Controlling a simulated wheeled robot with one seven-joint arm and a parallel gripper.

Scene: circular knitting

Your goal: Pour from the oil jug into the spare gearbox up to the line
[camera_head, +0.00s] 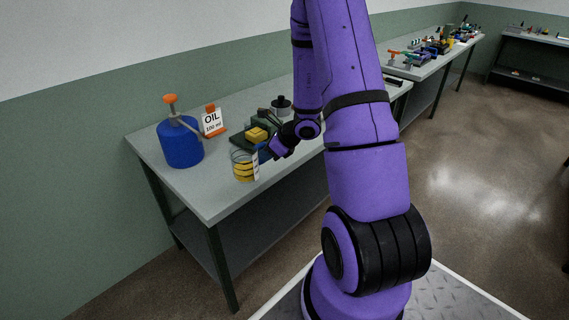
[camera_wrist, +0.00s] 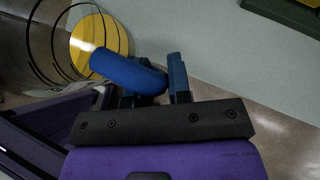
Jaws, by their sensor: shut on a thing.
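The oil jug (camera_head: 243,171) is a clear cylinder with dark rings, yellow oil inside and a white strip on its side. It looks upright over the bench's front edge; I cannot tell whether it touches the top. My gripper (camera_head: 266,152) is at its right, shut on its blue handle. In the wrist view my gripper (camera_wrist: 155,92) is against the blue handle (camera_wrist: 128,72), with the clear jug (camera_wrist: 82,28) behind. A dark green box with a yellow block on it (camera_head: 257,134), perhaps the spare gearbox, stands behind the jug. My arm partly hides that area, and no fill line is readable.
A blue can with an orange cap (camera_head: 181,143) stands at the bench's left. An orange-based sign reading "OIL 100 ml" (camera_head: 212,121) stands beside it. A dark round part (camera_head: 281,107) sits further back. The bench's front left (camera_head: 205,190) is clear.

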